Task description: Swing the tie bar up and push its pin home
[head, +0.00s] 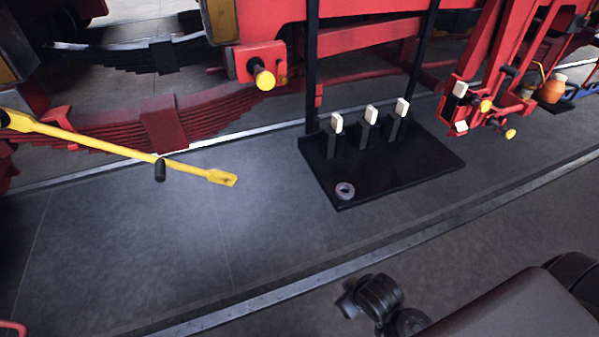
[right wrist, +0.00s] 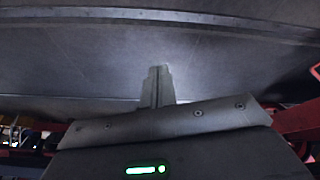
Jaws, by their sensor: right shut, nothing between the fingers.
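The yellow tie bar (head: 110,147) slants down from the left edge of the head view to a flat free end over the floor. A dark cylindrical grip (head: 160,170) hangs from it. A yellow-knobbed pin (head: 264,78) sticks out of a red bracket (head: 256,57) on the frame, above and right of the bar's free end. The bar's end is apart from this bracket. My right gripper (right wrist: 158,72) shows in the right wrist view, shut and empty, with bare floor behind it. My left gripper is not in view.
A black base plate (head: 415,171) with several white-tipped posts and a ring (head: 345,190) on it stands right of the bar. Red leaf springs (head: 215,112) lie behind. A metal rail strip (head: 270,299) crosses the floor in front. The grey floor (head: 120,240) below the bar is clear.

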